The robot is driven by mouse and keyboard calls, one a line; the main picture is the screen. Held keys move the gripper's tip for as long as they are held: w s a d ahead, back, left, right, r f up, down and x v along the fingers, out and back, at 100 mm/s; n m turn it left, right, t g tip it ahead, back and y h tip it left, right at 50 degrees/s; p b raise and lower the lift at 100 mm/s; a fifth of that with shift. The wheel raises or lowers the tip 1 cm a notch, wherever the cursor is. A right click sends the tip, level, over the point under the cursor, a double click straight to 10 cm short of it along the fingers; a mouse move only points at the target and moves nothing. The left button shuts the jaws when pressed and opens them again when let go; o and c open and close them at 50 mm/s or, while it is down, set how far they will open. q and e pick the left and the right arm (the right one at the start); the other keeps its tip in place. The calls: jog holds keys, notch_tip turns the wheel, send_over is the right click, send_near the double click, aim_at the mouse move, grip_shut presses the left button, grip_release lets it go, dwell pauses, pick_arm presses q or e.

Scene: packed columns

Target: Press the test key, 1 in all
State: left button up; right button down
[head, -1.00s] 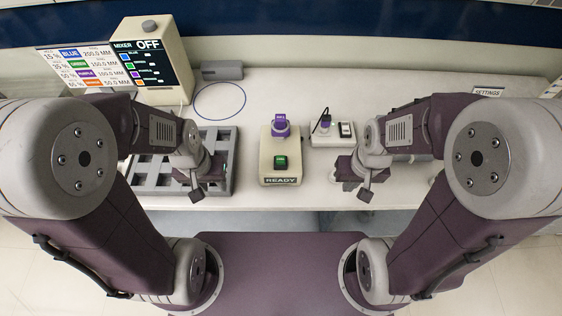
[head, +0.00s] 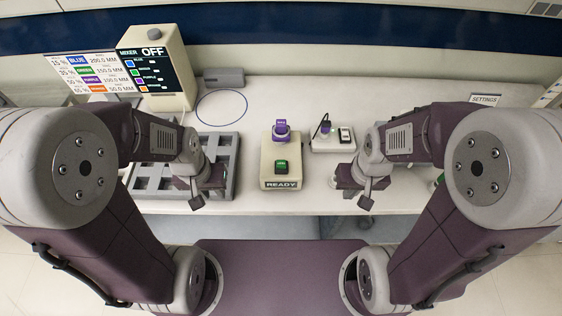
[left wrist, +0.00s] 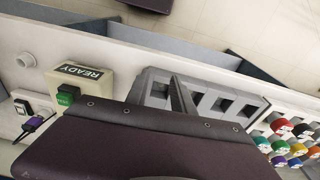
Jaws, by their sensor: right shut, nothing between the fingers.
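The tester is a cream box (head: 267,164) on the table, with a green key (head: 281,166) on top and a READY sign on its front edge. A purple-topped piece (head: 281,130) stands at its back. The box also shows in the left wrist view (left wrist: 88,84), with the green key (left wrist: 65,97) partly behind my arm. My left gripper (head: 196,202) hangs over the grey rack, left of the box; its finger opening is not clear. My right gripper (head: 366,204) is shut and empty, right of the box. Neither gripper touches the key.
A grey rack (head: 232,165) with square slots lies left of the box. A white switch unit (head: 331,146) with a cable stands to its right. The mixer (head: 172,60), reading OFF, is at the back left. Several coloured caps (left wrist: 283,127) show in the left wrist view.

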pick_arm(q)
grip_shut()
dwell(1.5)
